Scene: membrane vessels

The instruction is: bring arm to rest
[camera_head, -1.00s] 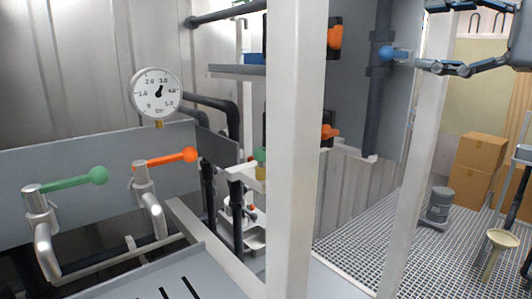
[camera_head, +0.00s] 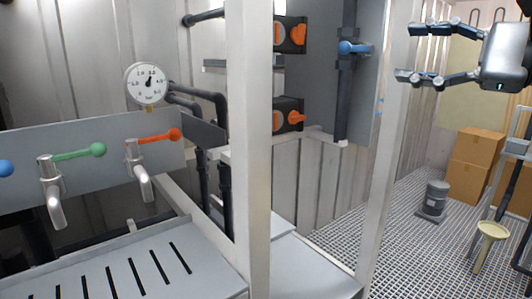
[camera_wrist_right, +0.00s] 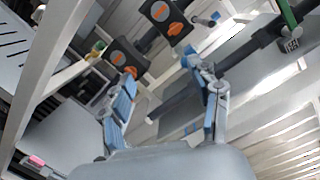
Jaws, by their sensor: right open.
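My right gripper (camera_head: 405,52) is at the upper right of the head view, in front of a white post. Its two fingers are spread apart with nothing between them. A blue-handled valve (camera_head: 352,47) on a dark vertical pipe lies to the left of the fingertips, apart from them. In the right wrist view the open fingers (camera_wrist_right: 165,100) point toward two dark boxes with orange knobs, the lower one (camera_wrist_right: 127,60) lying beyond the left finger. My left gripper is not in the head view.
White posts (camera_head: 248,150) stand in front. A pressure gauge (camera_head: 147,84), a green-handled tap (camera_head: 78,154) and an orange-handled tap (camera_head: 153,137) are on the left, above a slotted tray (camera_head: 205,263). Cardboard boxes (camera_head: 477,148) and a grey canister (camera_head: 435,198) stand on the grating at right.

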